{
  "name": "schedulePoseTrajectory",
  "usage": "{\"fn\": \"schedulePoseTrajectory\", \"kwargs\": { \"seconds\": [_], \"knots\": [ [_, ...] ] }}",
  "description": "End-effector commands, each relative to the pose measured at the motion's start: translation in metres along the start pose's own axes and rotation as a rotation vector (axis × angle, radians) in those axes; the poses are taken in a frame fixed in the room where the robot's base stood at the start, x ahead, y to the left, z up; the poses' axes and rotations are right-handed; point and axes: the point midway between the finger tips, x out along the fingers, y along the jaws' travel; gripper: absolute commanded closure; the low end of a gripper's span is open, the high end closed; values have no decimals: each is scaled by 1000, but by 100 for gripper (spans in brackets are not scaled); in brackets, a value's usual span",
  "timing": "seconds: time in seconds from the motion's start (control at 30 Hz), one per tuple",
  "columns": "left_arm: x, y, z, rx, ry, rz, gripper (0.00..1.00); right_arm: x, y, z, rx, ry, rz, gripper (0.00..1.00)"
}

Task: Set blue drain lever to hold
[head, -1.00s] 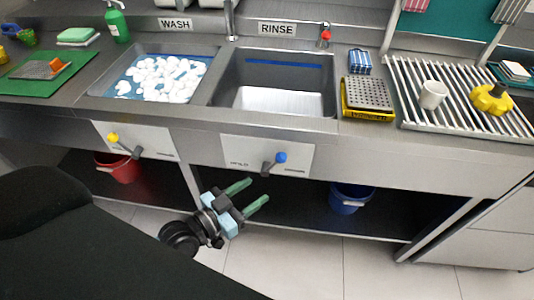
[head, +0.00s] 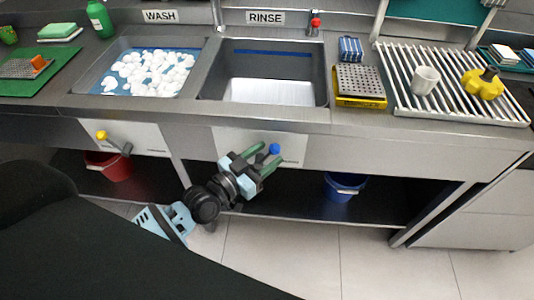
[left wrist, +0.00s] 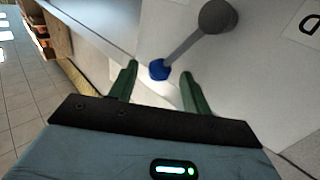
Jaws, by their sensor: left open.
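The drain lever with the blue knob (head: 274,149) is on the white panel (head: 292,144) below the RINSE basin. In the left wrist view the blue knob (left wrist: 159,69) is at the end of a grey arm that runs up right to a round dark pivot (left wrist: 217,15). My left gripper (head: 262,158) is open in front of the panel, close to the knob. In the left wrist view its green fingertips (left wrist: 158,80) are on either side of the knob, which appears just beyond or between them; I cannot tell whether they touch it. My right gripper is not in view.
A second lever with a yellow knob (head: 101,135) is on the panel under the WASH basin (head: 90,85). A red bucket (head: 108,167) and a blue bucket (head: 345,187) stand on the lower shelf. The RINSE basin (head: 265,90) is above.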

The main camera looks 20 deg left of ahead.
Motion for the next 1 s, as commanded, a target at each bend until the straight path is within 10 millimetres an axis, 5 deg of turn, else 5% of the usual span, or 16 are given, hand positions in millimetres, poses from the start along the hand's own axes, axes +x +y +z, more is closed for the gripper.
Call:
{"fn": "schedulePoseTrajectory", "kwargs": {
  "seconds": [0.4, 0.8, 1.0],
  "knots": [
    [10, 1, 0, 0, -1, 1, 51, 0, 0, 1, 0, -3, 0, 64],
    [9, 0, 0, 0, -1, 1, 100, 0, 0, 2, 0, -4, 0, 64],
    [9, 0, 0, -1, 1, 1, 100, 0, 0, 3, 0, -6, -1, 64]
  ]
}}
